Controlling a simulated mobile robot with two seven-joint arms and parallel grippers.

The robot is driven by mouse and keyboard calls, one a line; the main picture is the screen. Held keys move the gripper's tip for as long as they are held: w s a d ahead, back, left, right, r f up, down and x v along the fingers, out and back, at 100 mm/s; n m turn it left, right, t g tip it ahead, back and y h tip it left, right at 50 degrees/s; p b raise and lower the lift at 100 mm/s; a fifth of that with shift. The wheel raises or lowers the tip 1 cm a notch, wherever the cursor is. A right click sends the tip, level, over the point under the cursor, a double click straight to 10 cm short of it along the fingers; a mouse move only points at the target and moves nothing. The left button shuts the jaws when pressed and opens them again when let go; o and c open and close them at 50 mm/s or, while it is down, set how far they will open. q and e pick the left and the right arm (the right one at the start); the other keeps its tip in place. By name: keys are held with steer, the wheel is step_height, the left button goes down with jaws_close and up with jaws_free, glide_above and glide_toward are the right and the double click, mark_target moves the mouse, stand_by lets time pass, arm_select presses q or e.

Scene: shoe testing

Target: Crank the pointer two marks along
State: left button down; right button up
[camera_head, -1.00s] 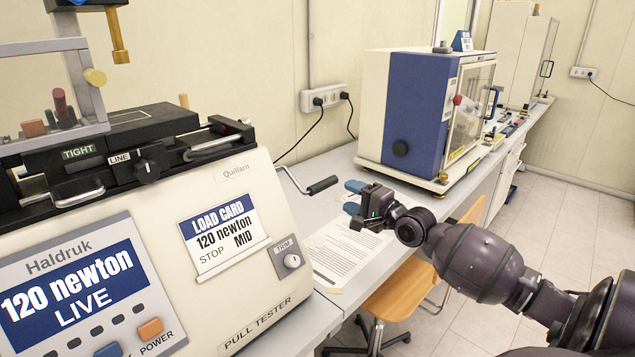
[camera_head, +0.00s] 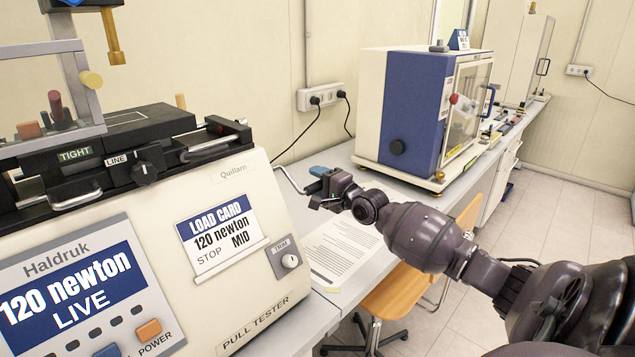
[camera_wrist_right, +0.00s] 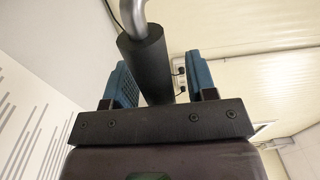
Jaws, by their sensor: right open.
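The crank on the pull tester's right side shows as a bent silver arm (camera_head: 288,178) in the head view. Its black grip (camera_wrist_right: 146,62) is mostly hidden there behind my right gripper (camera_head: 318,187). In the right wrist view the grip lies between the two blue finger pads of my open right gripper (camera_wrist_right: 158,68), with gaps on both sides. The pull tester (camera_head: 225,215) reads "120 newton LIVE" on its display (camera_head: 70,290), and its load card (camera_head: 220,238) reads "120 newton STOP MID". I cannot make out a pointer on a marked scale. My left gripper is out of view.
A blue and cream cabinet machine (camera_head: 408,110) stands farther back on the bench. A printed sheet (camera_head: 340,250) lies on the bench below my right arm. A wall socket (camera_head: 322,97) with black cables is behind. An orange chair (camera_head: 395,290) stands at the bench's front.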

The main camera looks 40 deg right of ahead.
steer(key=shift+w, duration=0.1)
jaws_close()
steer(key=shift+s+r+p, duration=0.2)
steer(key=shift+r+p, duration=0.1)
jaws_free()
stand_by(0.4)
steer(key=shift+s, duration=0.15)
steer(key=s, duration=1)
steer(key=shift+s+d+f+b, duration=0.15)
steer(key=shift+s+d+b, duration=0.2)
steer(key=shift+d, duration=0.1)
steer(key=shift+w, duration=0.1)
